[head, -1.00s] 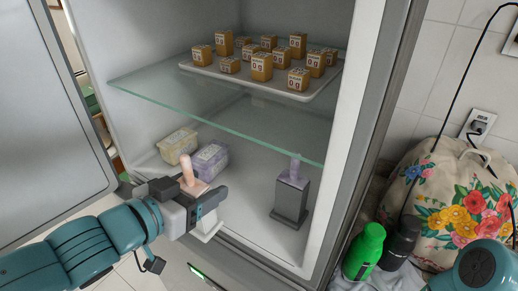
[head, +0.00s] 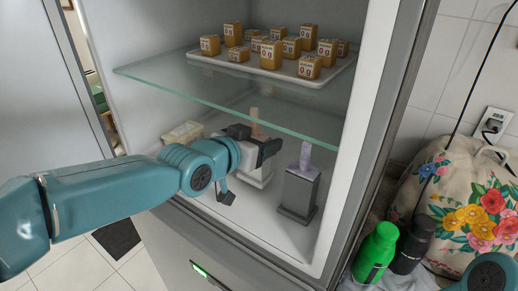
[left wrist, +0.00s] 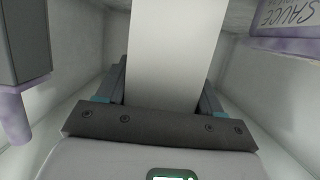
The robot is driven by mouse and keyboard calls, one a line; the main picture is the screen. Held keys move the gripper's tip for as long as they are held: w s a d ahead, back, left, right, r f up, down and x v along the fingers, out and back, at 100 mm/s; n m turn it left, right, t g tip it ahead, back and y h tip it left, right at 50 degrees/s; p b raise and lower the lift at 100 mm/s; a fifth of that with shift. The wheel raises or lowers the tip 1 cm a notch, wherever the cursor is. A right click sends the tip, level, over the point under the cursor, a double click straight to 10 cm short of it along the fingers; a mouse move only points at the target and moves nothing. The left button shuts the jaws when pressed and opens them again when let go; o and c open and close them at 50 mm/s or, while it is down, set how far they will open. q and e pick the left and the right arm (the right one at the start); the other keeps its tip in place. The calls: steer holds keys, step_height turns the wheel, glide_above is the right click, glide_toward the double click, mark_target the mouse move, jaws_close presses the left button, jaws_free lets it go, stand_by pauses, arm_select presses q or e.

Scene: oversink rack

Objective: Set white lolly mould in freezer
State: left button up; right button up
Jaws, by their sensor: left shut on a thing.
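The white lolly mould (head: 256,180), with a peach stick (head: 254,114) on top, is inside the open cabinet, below the glass shelf. My left gripper (head: 262,148) is shut on it and hides its middle. In the left wrist view the white mould (left wrist: 165,55) stands between the fingers. It looks roughly upright; I cannot tell whether its base touches the cabinet floor. My right gripper is not in view.
A grey mould (head: 298,192) with a lilac stick stands close to its right. A pale yellow tub (head: 182,133) is behind my left arm. A lilac-edged tub (left wrist: 288,20) shows in the wrist view. The glass shelf (head: 230,98) with a tray of boxes is above.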

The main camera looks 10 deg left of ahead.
arm_select(q)
steer(key=shift+f, duration=0.5)
steer(key=shift+f+p, duration=0.3)
steer(key=shift+s+d, duration=0.1)
steer(key=shift+s, duration=0.05)
steer(key=shift+f+b, duration=0.3)
steer(key=o, duration=1.5)
steer(key=shift+r, duration=0.1)
